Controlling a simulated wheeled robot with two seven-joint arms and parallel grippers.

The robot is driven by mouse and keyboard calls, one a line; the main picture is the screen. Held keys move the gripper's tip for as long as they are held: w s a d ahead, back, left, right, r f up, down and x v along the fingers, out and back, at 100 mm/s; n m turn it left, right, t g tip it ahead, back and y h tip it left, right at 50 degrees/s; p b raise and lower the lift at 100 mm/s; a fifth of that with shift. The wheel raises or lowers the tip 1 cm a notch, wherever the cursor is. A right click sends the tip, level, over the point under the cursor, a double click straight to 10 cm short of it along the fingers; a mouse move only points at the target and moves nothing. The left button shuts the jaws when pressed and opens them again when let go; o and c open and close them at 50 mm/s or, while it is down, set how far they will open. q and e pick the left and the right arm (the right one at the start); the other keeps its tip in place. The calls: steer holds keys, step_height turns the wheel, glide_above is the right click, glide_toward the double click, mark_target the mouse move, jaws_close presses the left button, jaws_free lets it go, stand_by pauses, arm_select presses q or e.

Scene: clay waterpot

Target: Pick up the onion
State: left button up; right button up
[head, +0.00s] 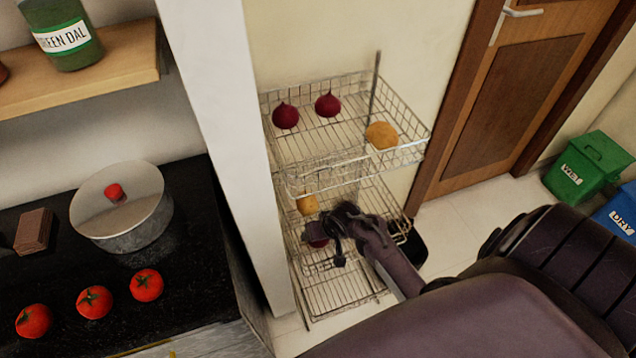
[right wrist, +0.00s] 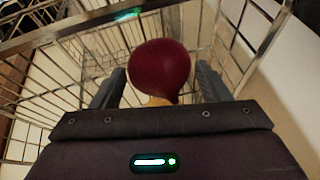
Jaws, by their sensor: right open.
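A dark red onion (right wrist: 160,68) lies in the wire basket, in the middle of the right wrist view, between the two fingers of my right gripper (right wrist: 161,76). The fingers are apart, one on each side of it, with a gap visible at the left; contact cannot be made out. In the head view my right gripper (head: 333,232) reaches into the middle tier of the wire rack, and the onion (head: 317,243) is partly hidden under it. Two more red onions (head: 285,116) (head: 327,105) sit on the top tier. My left gripper is not in view.
The wire rack (head: 345,178) has its top tier above my right gripper, with a potato (head: 382,135) on it. Another potato (head: 307,204) is beside the gripper. A wall edge (head: 225,140) stands left of the rack; a counter with tomatoes (head: 95,302) and a pot (head: 120,210) is further left.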

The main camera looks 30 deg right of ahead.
steer(key=shift+w+f, duration=0.1)
steer(key=shift+f, duration=0.2)
steer(key=c, duration=0.8)
steer(key=shift+r, duration=0.15)
